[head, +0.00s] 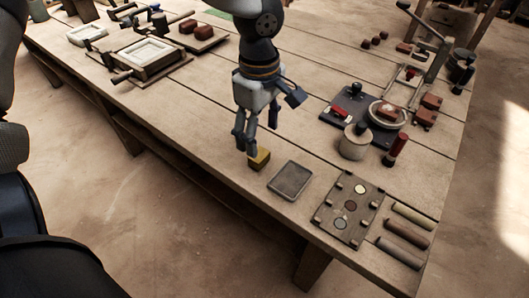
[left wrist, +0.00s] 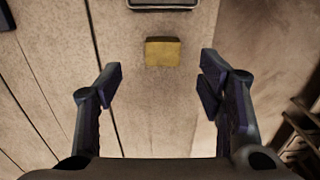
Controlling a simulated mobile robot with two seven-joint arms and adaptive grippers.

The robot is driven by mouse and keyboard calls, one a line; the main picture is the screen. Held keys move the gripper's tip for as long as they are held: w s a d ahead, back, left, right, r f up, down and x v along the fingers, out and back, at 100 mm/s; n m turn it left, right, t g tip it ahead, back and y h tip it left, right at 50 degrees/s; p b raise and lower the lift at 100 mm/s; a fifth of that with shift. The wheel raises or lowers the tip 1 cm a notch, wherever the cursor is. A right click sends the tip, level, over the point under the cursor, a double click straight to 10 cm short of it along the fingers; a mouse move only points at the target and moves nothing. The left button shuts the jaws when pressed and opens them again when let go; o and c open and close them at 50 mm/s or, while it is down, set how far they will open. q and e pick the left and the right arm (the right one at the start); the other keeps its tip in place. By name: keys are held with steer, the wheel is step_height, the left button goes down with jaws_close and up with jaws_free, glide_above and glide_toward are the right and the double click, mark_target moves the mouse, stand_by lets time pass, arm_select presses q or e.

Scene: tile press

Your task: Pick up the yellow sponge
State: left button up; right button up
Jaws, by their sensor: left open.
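The yellow sponge (head: 260,159) is a small block lying on the wooden table near its front edge. My left gripper (head: 246,146) is above and just beside it in the head view, pointing down and hiding part of it. In the left wrist view the sponge (left wrist: 162,52) lies on the planks beyond the fingertips, between their two lines. My left gripper (left wrist: 162,85) has its fingers spread wide with nothing between them. My right gripper is not seen in either view.
A shallow dark tray (head: 290,181) lies just right of the sponge. Further right are a board with round discs (head: 348,209), clay-like rolls (head: 402,236) and a light round pot (head: 355,143). The table left of the sponge is clear up to a framed mould (head: 149,56).

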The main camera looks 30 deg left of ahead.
mark_target(259, 154)
arm_select(q)
steer(key=f, duration=0.3)
steer(key=f+b, duration=0.1)
steer(key=f, duration=0.3)
steer(key=shift+s+a, duration=0.15)
steer(key=shift+s, duration=0.05)
steer(key=shift+c, duration=0.3)
steer(key=c, duration=1)
